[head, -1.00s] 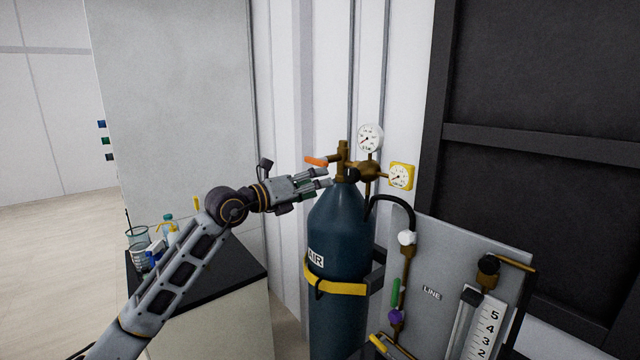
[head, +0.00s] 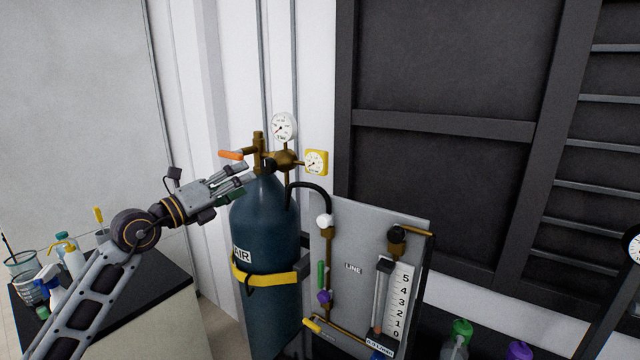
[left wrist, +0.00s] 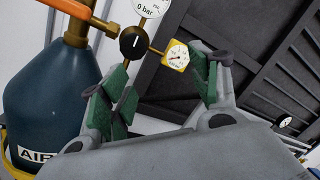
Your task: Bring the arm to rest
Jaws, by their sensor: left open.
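My left gripper (head: 238,182) is open and empty in the head view, just left of the neck of the dark blue AIR cylinder (head: 265,220). In the left wrist view its two green-padded fingers (left wrist: 165,95) stand apart, with the regulator's black knob (left wrist: 133,43) beyond them. I cannot tell from the pictures whether any finger touches the cylinder. The orange valve handle (head: 231,155) is above the fingers, near the brass regulator (head: 284,159). My right gripper is not in view.
A yellow gauge (head: 316,163) and a white gauge (head: 284,127) sit on the regulator. A LINE panel (head: 350,235) with a flowmeter (head: 384,300) stands right of the cylinder. A bench (head: 165,310) at left holds a beaker (head: 22,270) and bottles. Dark framing (head: 440,125) stands behind.

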